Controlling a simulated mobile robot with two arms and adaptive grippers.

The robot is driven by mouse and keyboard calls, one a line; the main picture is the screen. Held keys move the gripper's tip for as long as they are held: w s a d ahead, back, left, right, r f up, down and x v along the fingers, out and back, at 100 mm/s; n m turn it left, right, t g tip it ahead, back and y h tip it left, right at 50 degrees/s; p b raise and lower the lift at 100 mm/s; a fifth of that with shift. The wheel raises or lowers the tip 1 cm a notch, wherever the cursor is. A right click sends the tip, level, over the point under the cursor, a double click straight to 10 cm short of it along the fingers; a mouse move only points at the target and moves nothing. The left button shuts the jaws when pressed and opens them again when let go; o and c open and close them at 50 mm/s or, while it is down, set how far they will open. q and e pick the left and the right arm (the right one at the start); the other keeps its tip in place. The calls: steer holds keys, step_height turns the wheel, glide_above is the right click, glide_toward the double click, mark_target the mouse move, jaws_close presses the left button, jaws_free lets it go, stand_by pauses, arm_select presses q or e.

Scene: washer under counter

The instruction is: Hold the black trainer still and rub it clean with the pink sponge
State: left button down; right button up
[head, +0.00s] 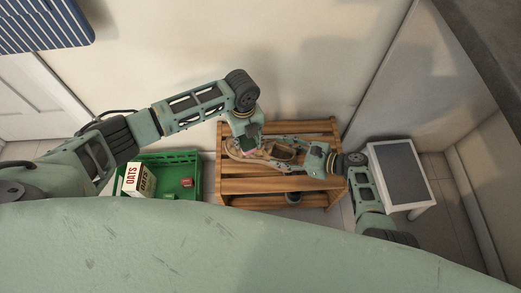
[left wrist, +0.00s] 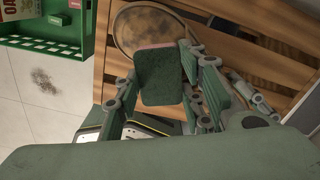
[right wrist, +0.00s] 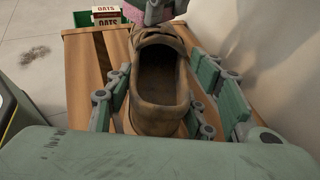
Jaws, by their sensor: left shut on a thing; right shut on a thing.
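The trainer (head: 283,153) looks brown rather than black and lies on top of the wooden rack. In the right wrist view its heel and opening (right wrist: 158,85) face me. My right gripper (right wrist: 150,105) is shut on its sides near the heel. In the left wrist view its toe (left wrist: 150,22) has a dark, smudged patch. My left gripper (head: 246,143) is shut on the sponge (left wrist: 162,77), which shows a dark green face and a pink edge. The sponge is over the toe end; I cannot tell whether it touches. It is partly hidden by the fingers.
The slatted wooden rack (head: 262,186) has a dark shoe (head: 293,198) on its lower level. A green crate (head: 178,158) with an oats box (head: 139,180) stands to the left. A small white table with a grey top (head: 398,172) stands right, by the wall.

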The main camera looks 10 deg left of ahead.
arm_select(q)
steer(key=shift+w, duration=0.1)
steer(key=shift+w+d, duration=0.1)
steer(key=shift+w, duration=1.15)
steer(key=shift+w+d+f, duration=0.1)
steer(key=shift+w+d, duration=0.1)
steer(key=shift+w, duration=0.6)
steer(key=shift+s, duration=0.1)
steer(key=shift+s+a, duration=0.15)
steer(key=shift+s, duration=0.85)
steer(key=shift+s+a, duration=0.1)
steer(key=shift+s, duration=0.9)
steer(key=shift+w, duration=0.1)
steer(key=shift+w+d, duration=0.2)
steer(key=shift+w, duration=1.7)
steer(key=shift+s, duration=0.1)
steer(key=shift+s+a+f, duration=0.1)
steer(key=shift+s, duration=0.95)
steer(key=shift+s+a+f, duration=0.1)
steer(key=shift+s, duration=0.95)
